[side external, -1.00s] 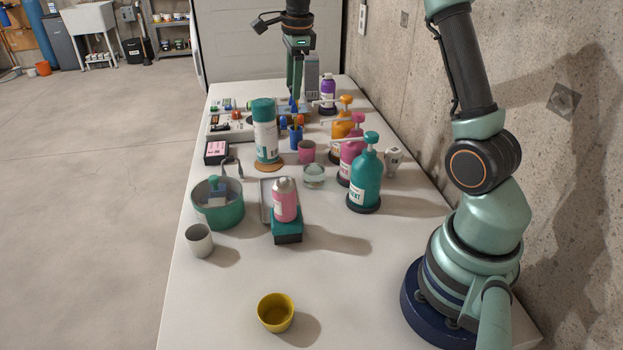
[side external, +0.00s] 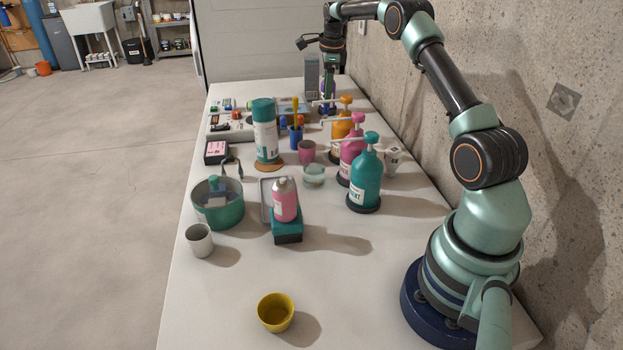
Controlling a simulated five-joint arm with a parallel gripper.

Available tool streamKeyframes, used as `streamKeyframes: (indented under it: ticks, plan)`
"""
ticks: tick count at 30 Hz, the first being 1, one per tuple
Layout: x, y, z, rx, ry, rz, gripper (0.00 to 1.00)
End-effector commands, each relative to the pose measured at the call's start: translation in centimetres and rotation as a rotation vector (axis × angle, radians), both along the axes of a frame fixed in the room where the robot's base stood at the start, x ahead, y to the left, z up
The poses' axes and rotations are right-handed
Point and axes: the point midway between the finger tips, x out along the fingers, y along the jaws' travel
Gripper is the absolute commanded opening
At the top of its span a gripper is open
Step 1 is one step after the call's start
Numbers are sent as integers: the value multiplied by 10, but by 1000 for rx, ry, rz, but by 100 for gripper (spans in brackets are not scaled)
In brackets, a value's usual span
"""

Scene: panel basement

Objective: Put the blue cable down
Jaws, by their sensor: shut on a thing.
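My gripper (side external: 328,88) is at the far right of the table, in line with the purple bottle (side external: 331,98), which it partly covers. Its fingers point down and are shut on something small. A bit of blue shows at the fingertips and I take it to be the blue cable (side external: 325,108). It is too small and too close to the purple bottle to make out its shape, or whether it touches the table.
Orange (side external: 341,130), pink (side external: 351,155) and teal (side external: 366,180) pump bottles line the right side. A blue cup with tools (side external: 296,137), a teal-capped canister (side external: 265,135) and a parts tray (side external: 230,131) stand left of them.

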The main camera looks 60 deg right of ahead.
Motion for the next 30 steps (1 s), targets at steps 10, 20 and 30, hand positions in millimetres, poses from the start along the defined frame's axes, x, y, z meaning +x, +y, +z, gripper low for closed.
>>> streamKeyframes:
  ticks: [10, 20, 30]
  plan:
    - [-5, -12, -37, 5, 8, -19, 0]
    - [-5, -12, -75, 5, 8, -18, 0]
    - [-4, -12, -91, 3, 4, -18, 0]
